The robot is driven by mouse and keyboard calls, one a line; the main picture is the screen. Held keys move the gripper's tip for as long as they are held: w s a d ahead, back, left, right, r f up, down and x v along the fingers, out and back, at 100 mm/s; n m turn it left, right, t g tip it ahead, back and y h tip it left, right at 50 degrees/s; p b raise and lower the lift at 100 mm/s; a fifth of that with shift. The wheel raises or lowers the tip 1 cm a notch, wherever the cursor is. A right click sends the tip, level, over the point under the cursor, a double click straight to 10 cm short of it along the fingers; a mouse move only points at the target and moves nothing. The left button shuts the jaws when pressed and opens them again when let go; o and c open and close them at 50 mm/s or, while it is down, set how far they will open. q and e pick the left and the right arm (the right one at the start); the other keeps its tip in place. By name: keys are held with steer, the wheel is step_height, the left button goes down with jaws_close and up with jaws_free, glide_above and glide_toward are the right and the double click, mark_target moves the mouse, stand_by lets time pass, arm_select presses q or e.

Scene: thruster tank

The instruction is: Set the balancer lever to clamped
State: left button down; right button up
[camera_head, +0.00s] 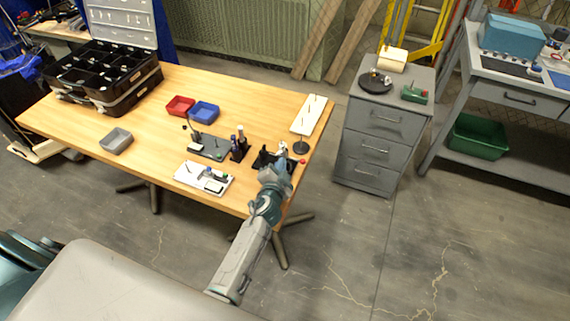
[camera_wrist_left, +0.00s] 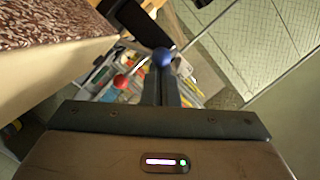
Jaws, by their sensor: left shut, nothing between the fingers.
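A small black device (camera_head: 263,158), which looks like the balancer, stands near the front right corner of the wooden table. A red ball knob (camera_head: 302,161) shows at its right side; a red ball (camera_wrist_left: 121,82) also shows in the left wrist view. My left gripper (camera_head: 274,170) is at the device and covers part of it. In the left wrist view my left gripper (camera_wrist_left: 166,85) is shut and empty, with a blue ball (camera_wrist_left: 163,57) just beyond its fingertips. Whether the fingers touch the ball, and the lever's exact position, I cannot tell. My right gripper is not in view.
The wooden table (camera_head: 150,160) also holds a white board (camera_head: 309,115), a round dark stand (camera_head: 300,148), a dark block with upright tools (camera_head: 239,148), a white fixture (camera_head: 190,180), and red (camera_head: 180,105) and blue (camera_head: 204,112) bins. A grey cabinet (camera_head: 370,150) stands right of the table.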

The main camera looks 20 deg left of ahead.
arm_select(q)
steer(key=shift+a+f+n+p, duration=0.1)
steer(key=shift+a+n+p, duration=0.3)
steer(key=shift+n, duration=0.3)
steer(key=shift+a, duration=0.1)
